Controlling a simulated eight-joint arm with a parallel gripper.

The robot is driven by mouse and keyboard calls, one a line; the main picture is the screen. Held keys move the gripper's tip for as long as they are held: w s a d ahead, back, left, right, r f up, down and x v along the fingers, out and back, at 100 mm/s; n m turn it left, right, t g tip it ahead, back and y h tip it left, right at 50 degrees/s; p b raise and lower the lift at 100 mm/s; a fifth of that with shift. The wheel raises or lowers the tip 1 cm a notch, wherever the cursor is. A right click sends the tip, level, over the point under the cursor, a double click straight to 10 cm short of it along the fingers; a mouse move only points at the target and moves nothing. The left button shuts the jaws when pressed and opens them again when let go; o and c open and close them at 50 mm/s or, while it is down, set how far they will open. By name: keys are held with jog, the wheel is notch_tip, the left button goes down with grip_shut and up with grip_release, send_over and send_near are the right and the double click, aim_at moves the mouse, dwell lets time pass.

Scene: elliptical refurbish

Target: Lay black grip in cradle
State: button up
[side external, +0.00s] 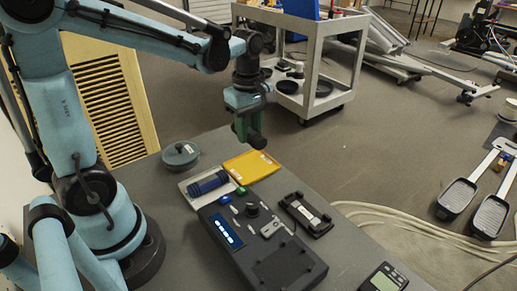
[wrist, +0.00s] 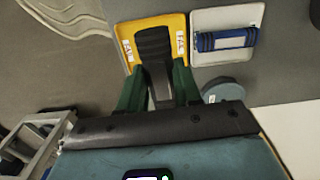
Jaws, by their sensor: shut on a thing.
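My gripper (side external: 248,112) is above the far part of the grey table, its green fingers shut on the black grip (side external: 257,141). The grip points down, clear of the table. In the wrist view the grip (wrist: 153,44) sticks out from between the fingers (wrist: 158,88) and covers the middle of a shallow yellow tray (wrist: 125,27) with white labels. The yellow tray also shows in the side view (side external: 250,167), below the grip. A black cradle-like holder (side external: 291,205) with a pale strip lies nearer the camera. I cannot tell which of these the task calls the cradle.
A white tray (side external: 190,184) holding a blue grip (side external: 208,183) sits beside the yellow tray. A round grey pot (side external: 180,155) stands behind. A black device (side external: 283,266), green and blue buttons and small parts lie nearer. A meter (side external: 384,279) is at the front right.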

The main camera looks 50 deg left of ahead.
jog(key=w+d+f, duration=0.1)
jog(key=w+d, duration=0.1)
jog(key=d, duration=0.8)
send_near(307, 214)
jog(key=shift+f, duration=2.65)
jog(key=shift+f, duration=0.55)
jog(key=o, duration=1.1)
jog(key=shift+o, duration=0.2)
notch_tip(307, 214, up, 12)
